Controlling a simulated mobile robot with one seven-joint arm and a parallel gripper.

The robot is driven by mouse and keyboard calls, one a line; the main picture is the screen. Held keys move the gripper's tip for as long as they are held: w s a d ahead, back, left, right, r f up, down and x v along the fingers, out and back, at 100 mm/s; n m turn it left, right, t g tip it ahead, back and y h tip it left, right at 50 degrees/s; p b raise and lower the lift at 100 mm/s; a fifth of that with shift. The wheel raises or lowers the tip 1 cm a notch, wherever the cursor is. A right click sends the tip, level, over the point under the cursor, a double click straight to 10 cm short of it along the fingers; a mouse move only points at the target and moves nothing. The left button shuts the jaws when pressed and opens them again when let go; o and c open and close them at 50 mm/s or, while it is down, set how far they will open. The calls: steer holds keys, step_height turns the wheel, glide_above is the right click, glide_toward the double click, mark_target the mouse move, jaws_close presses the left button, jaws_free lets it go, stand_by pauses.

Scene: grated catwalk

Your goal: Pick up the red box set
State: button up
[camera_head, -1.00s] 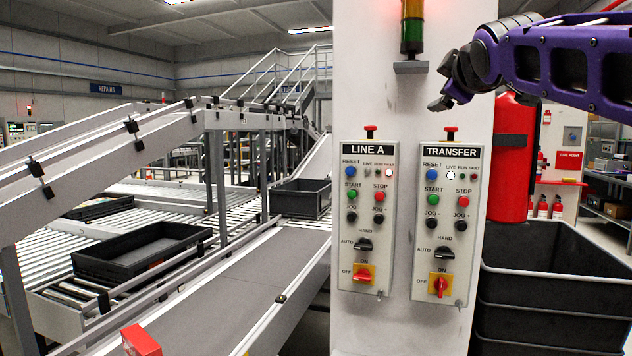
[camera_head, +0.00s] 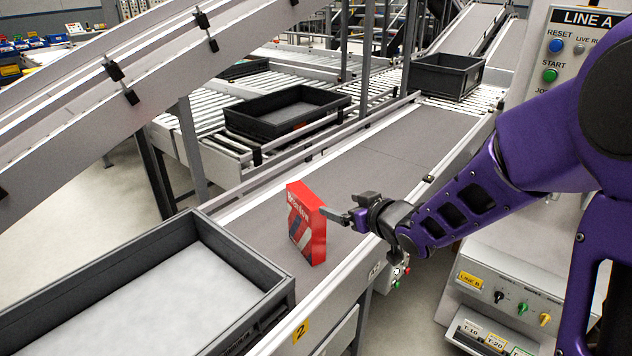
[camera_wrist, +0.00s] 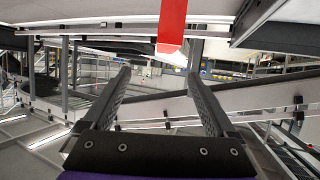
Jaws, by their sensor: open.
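The red box set (camera_head: 307,222) stands upright on the grey conveyor belt, with white lettering and a dark and white pattern on its front. My gripper (camera_head: 338,214) reaches in from the right, with its fingertips close beside the box's right side. I cannot tell from the head view whether they touch it. In the wrist view my gripper (camera_wrist: 159,74) is open, and nothing is between its fingers. Part of the red box (camera_wrist: 172,22) shows at the top of that view, beyond the fingertips and nearer the right finger. Its upper part there is cut off.
A large grey-black tray (camera_head: 238,250) stands on the line at the front left. Black trays (camera_head: 262,118) (camera_head: 446,76) sit on the rollers behind. A raised rail (camera_head: 150,75) slants across the left. The belt behind the box (camera_head: 400,150) is clear.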

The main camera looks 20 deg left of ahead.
mark_target(310, 199)
steer(key=x, duration=0.3)
steer(key=s+b+x, duration=0.1)
steer(key=x, duration=0.3)
steer(key=a+x, duration=0.1)
steer(key=x, duration=0.3)
steer(key=shift+s+f, duration=0.15)
steer(key=shift+s, duration=0.05)
steer(key=shift+b+x, duration=0.5)
steer(key=shift+x, duration=2.65)
steer(key=shift+f, duration=0.15)
steer(key=shift+d+y, duration=0.1)
steer(key=shift+y, duration=0.2)
jaws_close()
